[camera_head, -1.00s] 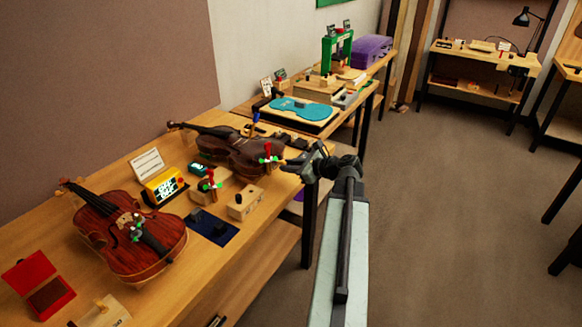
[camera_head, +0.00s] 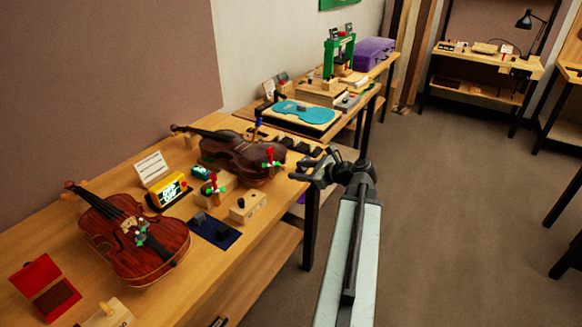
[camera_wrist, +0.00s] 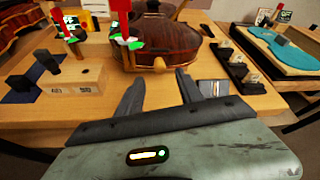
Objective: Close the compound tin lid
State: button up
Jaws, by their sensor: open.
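A small red tin (camera_head: 45,284) lies on the bench at the lower left of the head view. Its red lid stands raised at the back, and dark contents show inside. The tin does not show in the wrist view. My gripper (camera_head: 308,177) is open and empty, far to the right of the tin near the bench's front edge, by the farther violin. In the wrist view my two fingers (camera_wrist: 157,80) are spread apart and point towards the bench edge and that violin.
One violin (camera_head: 160,256) lies right beside the tin, another (camera_head: 240,158) farther back. A wooden block (camera_head: 112,315), a yellow box (camera_head: 166,190), a dark blue mat (camera_head: 214,230) and a block with holes (camera_head: 248,206) crowd the bench (camera_head: 190,285). Open floor (camera_head: 440,220) lies to the right.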

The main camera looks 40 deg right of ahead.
aim_at(35, 275)
jog(key=k, duration=1)
